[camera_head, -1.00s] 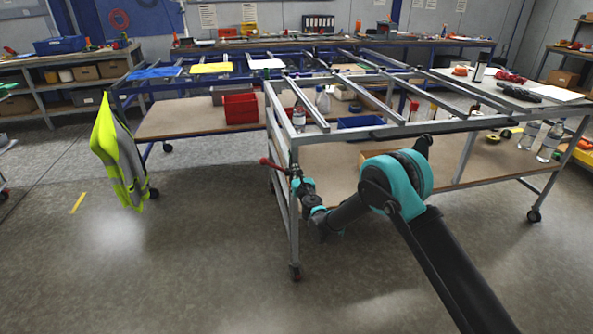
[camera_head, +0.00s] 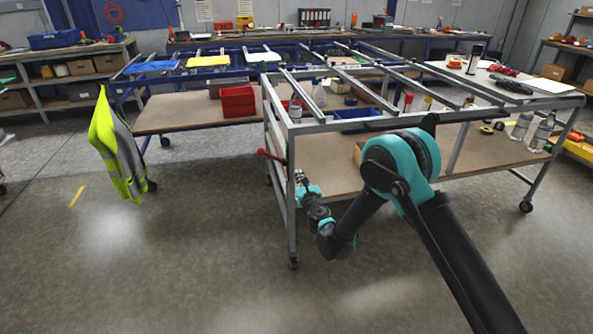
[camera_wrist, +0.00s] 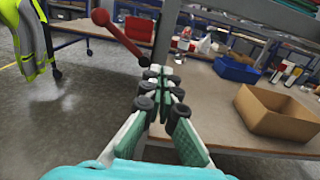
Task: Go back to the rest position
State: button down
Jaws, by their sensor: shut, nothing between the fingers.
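My gripper (camera_head: 300,177) is at the front left corner of the near metal cart (camera_head: 293,210), in front of its side post. In the wrist view its fingers (camera_wrist: 163,75) are together with nothing between them. My arm comes in from the lower right and bends down at the elbow. A red-knobbed lever (camera_head: 268,155) sticks out from the cart close to the gripper. It also shows in the wrist view (camera_wrist: 118,32), just left of the fingertips. Blue (camera_head: 152,66), yellow (camera_head: 208,61) and white (camera_head: 264,57) plates lie on the far rack.
An open cardboard box (camera_wrist: 276,118) and a blue bin (camera_wrist: 236,70) stand on the cart's lower shelf. A red bin (camera_head: 238,102) sits farther back. A yellow safety vest (camera_head: 118,150) hangs at the left. The floor in front of the cart is clear.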

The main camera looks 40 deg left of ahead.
jog(key=shift+v, duration=0.9)
jog(key=shift+w, duration=0.1)
